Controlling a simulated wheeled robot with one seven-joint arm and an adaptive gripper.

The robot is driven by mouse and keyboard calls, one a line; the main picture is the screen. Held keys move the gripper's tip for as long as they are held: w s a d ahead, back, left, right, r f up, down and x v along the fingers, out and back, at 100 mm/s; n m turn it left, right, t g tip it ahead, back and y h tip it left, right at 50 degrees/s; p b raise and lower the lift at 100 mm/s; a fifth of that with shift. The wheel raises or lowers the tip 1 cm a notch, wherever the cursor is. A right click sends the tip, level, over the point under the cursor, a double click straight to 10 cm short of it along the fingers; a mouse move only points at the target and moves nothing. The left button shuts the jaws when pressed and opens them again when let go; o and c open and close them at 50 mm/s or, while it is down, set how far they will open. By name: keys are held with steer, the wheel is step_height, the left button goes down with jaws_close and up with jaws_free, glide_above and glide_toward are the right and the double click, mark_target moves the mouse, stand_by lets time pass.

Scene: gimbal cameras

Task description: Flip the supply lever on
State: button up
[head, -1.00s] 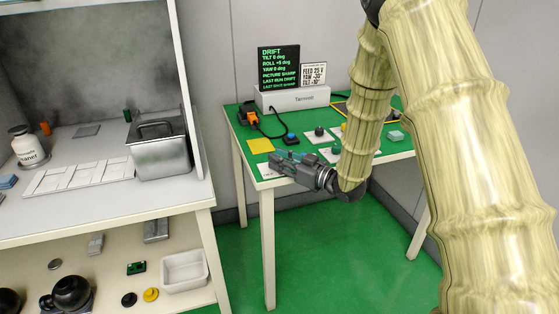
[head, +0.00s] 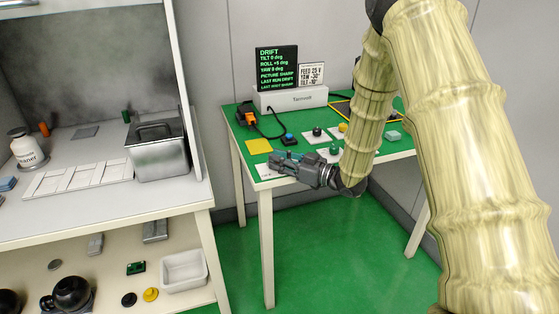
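A white box labelled like a supply unit (head: 292,98) stands at the back of the green-topped table (head: 240,138). I cannot make out a lever on it at this size. An orange and black piece (head: 247,115) with a black cable sits left of the box. My gripper (head: 275,161) is over the table's front left edge, pointing left, in front of the box and apart from it. Its fingers are small and seen from the side, so whether they are open is unclear. My arm hides part of the table's right side.
A dark display (head: 277,68) with green text and a small white sign (head: 312,75) stand behind the box. A grey bench with a metal bin (head: 160,155) is at left.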

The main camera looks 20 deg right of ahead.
steer(key=o, duration=0.3)
steer(key=shift+w+a, duration=0.1)
steer(key=shift+a, duration=0.1)
steer(key=shift+d, duration=0.15)
steer(key=shift+s+d, duration=0.45)
steer(key=v, duration=1)
steer(key=shift+s+d, duration=0.15)
steer(key=shift+s, duration=0.1)
